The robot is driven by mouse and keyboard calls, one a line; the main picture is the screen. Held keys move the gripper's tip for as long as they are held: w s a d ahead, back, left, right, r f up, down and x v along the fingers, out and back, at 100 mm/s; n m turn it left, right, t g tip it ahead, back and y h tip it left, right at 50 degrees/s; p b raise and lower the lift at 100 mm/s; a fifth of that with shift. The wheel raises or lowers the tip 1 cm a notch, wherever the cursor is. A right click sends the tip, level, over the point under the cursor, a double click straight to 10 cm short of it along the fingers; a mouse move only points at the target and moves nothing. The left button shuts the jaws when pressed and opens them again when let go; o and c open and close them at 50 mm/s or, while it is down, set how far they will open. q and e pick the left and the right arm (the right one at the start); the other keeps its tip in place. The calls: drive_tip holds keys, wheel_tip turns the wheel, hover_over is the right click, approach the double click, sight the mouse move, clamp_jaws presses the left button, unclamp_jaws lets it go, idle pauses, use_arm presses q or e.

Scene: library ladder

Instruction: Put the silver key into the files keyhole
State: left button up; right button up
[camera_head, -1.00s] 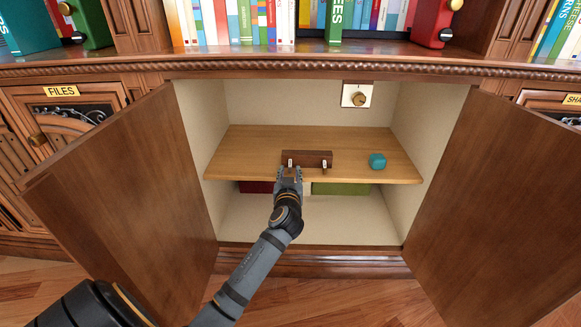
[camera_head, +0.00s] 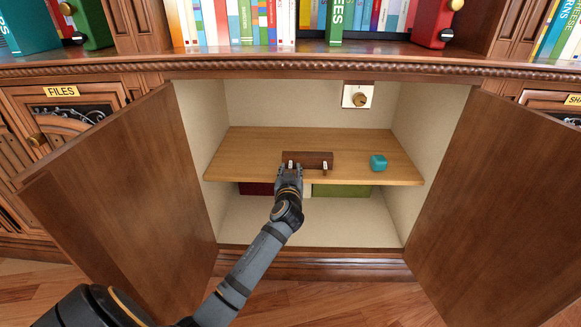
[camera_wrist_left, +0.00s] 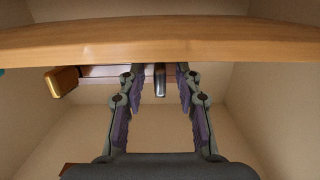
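A dark wooden key holder (camera_head: 315,158) lies on the shelf inside the open cabinet, with two small keys at its front. In the left wrist view the silver key (camera_wrist_left: 160,80) is between the fingertips of my left gripper (camera_wrist_left: 159,72), with a gap on both sides. In the head view my left gripper (camera_head: 289,168) is at the holder's left end and covers most of the silver key. The FILES label (camera_head: 62,91) is on the left cabinet; I cannot make out its keyhole. My right gripper is out of view.
Open doors (camera_head: 120,195) and (camera_head: 505,190) flank the cabinet; the left one stands near the FILES cabinet.

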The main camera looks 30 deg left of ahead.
use_arm(q)
clamp_jaws()
drive_tip(key=shift+s+d, duration=0.1)
drive_tip(key=shift+f+v, duration=0.25)
drive_tip(key=shift+v, duration=1.05)
drive_tip(key=shift+f+v, duration=0.25)
drive_tip(key=shift+v, duration=1.05)
drive_tip(key=shift+s, duration=0.1)
drive_tip(key=f+b+v, duration=0.1)
drive_tip(key=v, duration=0.8)
drive_tip(key=shift+s+d+f, duration=0.3)
drive_tip(key=shift+s+f, duration=0.1)
